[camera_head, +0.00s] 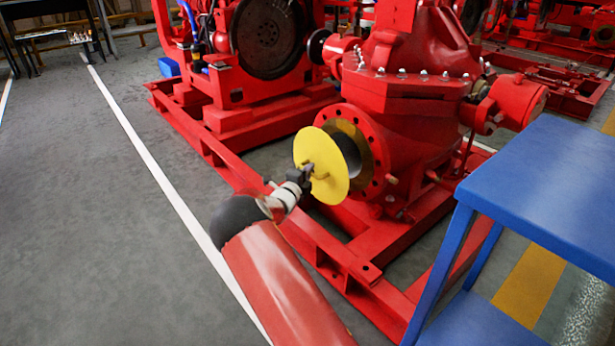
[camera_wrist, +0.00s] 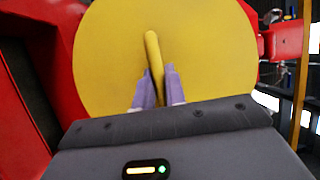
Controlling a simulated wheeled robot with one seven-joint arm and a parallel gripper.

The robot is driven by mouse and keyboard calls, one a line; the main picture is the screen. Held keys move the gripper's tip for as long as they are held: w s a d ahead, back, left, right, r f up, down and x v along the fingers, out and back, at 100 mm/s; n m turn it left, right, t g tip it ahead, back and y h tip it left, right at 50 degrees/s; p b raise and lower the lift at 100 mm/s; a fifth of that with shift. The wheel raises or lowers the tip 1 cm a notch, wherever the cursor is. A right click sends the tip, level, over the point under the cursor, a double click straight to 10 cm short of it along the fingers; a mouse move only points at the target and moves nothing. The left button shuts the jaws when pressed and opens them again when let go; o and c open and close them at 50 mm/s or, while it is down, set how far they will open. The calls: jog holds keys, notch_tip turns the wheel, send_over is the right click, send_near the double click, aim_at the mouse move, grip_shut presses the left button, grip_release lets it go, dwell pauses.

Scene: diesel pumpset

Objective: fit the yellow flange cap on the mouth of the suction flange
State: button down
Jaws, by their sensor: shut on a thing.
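The yellow flange cap (camera_head: 322,164) is a round disc with a bar handle on its near face. My gripper (camera_head: 305,175) is shut on that handle. In the wrist view the cap (camera_wrist: 205,45) fills most of the picture, and the two fingers of my gripper (camera_wrist: 157,90) pinch its handle. The suction flange (camera_head: 378,160) is a red ring with bolt holes and a dark open mouth on the red pump. The cap stands upright in front of the flange, to the left of its mouth, and covers part of it. The mouth's right part still shows. I see no contact between them.
A blue table (camera_head: 550,190) stands at the right, near the pump. The red base frame (camera_head: 345,262) runs along the floor below the flange. A red engine (camera_head: 265,40) stands behind at the left. The grey floor (camera_head: 90,220) at the left is clear.

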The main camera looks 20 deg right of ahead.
aim_at(324, 171)
jog(key=shift+w+d+r, duration=0.1)
jog(key=shift+w+d, duration=0.25)
jog(key=shift+d, duration=0.5)
jog(key=shift+w+d+f, duration=0.1)
jog(key=shift+w+d, duration=0.2)
jog(key=shift+d, duration=0.5)
jog(key=shift+w+d+r, duration=0.1)
jog(key=shift+w+d, duration=0.25)
jog(key=shift+d, duration=0.5)
jog(key=shift+w+d+r, duration=0.1)
jog(key=shift+w+d, duration=0.25)
jog(key=shift+d, duration=0.55)
jog(key=shift+w+d+f, duration=0.1)
jog(key=shift+w+d, duration=0.3)
jog(key=shift+d, duration=0.45)
jog(key=shift+w+d+r, duration=0.1)
jog(key=shift+w+d, duration=0.25)
jog(key=shift+d, duration=0.55)
jog(key=c, duration=1.4)
grip_release()
jog(key=shift+o, duration=0.6)
jog(key=o, duration=0.4)
jog(key=shift+s+a, duration=0.1)
jog(key=shift+v, duration=3.65)
